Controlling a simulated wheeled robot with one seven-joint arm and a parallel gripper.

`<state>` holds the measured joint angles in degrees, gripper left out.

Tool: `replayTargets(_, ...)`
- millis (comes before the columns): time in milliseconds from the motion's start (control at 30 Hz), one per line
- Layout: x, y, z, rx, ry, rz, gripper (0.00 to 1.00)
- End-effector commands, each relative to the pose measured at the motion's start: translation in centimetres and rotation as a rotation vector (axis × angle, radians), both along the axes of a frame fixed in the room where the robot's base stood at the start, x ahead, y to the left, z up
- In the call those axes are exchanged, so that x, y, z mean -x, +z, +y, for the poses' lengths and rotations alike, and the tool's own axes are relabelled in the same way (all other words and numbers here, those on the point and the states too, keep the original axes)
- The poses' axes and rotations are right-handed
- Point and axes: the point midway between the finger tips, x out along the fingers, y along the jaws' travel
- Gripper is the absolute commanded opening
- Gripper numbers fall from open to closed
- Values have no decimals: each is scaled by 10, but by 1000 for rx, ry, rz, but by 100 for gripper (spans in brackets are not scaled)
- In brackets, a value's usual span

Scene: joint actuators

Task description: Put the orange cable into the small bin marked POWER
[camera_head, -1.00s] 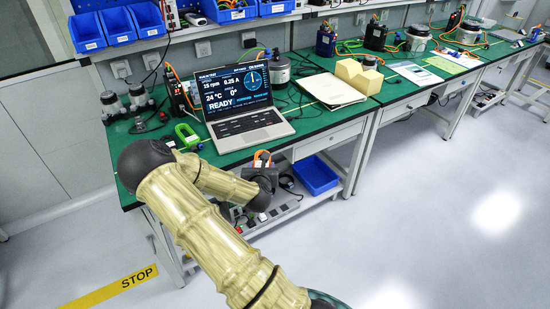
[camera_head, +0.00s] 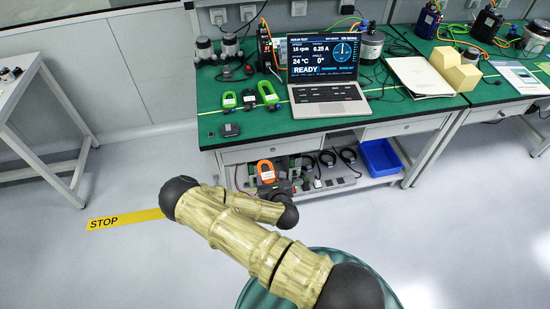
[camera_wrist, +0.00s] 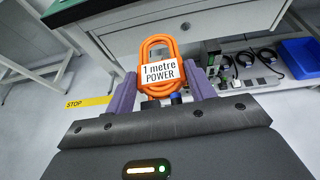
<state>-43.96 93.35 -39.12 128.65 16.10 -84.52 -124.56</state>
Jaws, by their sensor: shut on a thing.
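The orange cable (camera_wrist: 158,48) is a coiled loop with a white label reading "1 metre POWER". In the wrist view it stands upright between the two purple fingers of my gripper (camera_wrist: 163,92), which is shut on it. The cable also shows in the head view (camera_head: 266,171), held by my gripper (camera_head: 268,187) in front of the bench's lower shelf. No small bin marked POWER can be made out in the views now.
A green-topped bench (camera_head: 235,90) carries a laptop (camera_head: 325,75), green coiled items (camera_head: 268,93) and a dark block (camera_head: 230,130). Its lower shelf holds black cable coils (camera_head: 328,158) and a blue bin (camera_head: 379,157). A white side table (camera_head: 25,95) stands left. Floor in front is clear.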

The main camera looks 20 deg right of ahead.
Motion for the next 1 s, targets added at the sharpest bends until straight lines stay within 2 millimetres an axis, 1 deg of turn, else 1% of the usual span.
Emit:
replayTargets(33,9,14,0,4,2,4,29)
replayTargets(100,20,21,-1,5,1,4,29)
replayTargets(300,47,36,-5,12,3,-1,29)
replayTargets(400,54,38,-7,13,3,-3,29)
replayTargets(500,57,37,-8,14,3,-6,29)
replayTargets(1000,56,35,-5,13,8,-6,29)
